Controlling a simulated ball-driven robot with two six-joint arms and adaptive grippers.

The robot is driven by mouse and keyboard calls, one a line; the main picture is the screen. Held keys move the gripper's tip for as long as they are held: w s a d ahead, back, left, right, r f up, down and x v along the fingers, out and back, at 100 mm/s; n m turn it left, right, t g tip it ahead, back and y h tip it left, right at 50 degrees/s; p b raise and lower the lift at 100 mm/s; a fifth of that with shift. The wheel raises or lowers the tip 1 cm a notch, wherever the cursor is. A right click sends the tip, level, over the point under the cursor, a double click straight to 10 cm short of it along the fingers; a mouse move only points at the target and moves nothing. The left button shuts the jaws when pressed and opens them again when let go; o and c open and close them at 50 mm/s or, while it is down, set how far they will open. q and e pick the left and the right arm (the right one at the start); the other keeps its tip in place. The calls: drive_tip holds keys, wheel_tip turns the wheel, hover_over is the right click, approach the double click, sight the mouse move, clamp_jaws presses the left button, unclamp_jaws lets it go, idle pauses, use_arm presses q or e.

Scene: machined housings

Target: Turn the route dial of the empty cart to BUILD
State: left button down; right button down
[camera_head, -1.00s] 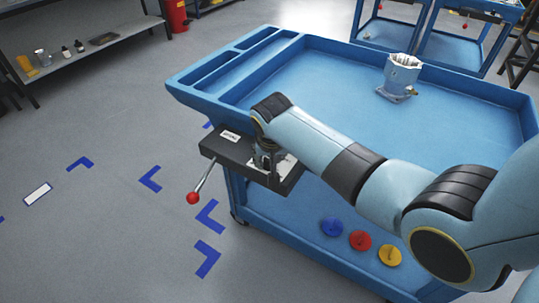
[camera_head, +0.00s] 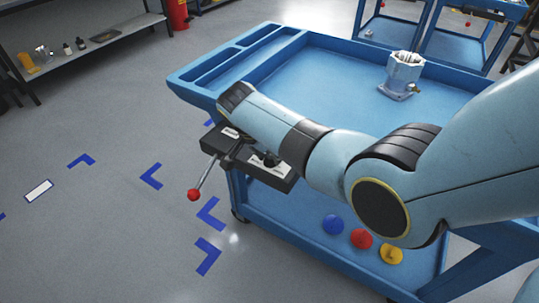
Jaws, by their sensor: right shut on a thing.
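The nearest blue cart (camera_head: 330,55) has a black control box (camera_head: 284,184) on its near left corner. The box carries a small dark dial (camera_head: 268,159) on a white plate, a white label, and a lever with a red ball (camera_head: 194,195). The dial's setting is too small to read. My right gripper (camera_head: 230,154) is mostly hidden under its wrist; it is shut at the lever's upper end, beside the dial and apart from it. A grey machined housing (camera_head: 403,75) stands upright in this cart's top tray. My left gripper is not in view.
Blue, red and yellow discs (camera_head: 362,239) lie on the cart's lower shelf. More blue carts (camera_head: 453,45) stand at the back right. A shelf (camera_head: 85,57) with small items is at the left. The floor between, with blue marks (camera_head: 152,177), is clear.

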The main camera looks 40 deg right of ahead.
drive_tip(key=shift+m, duration=0.6)
drive_tip(key=c, duration=1)
unclamp_jaws()
drive_tip(key=v, duration=1.2)
drive_tip(key=shift+w, duration=0.2)
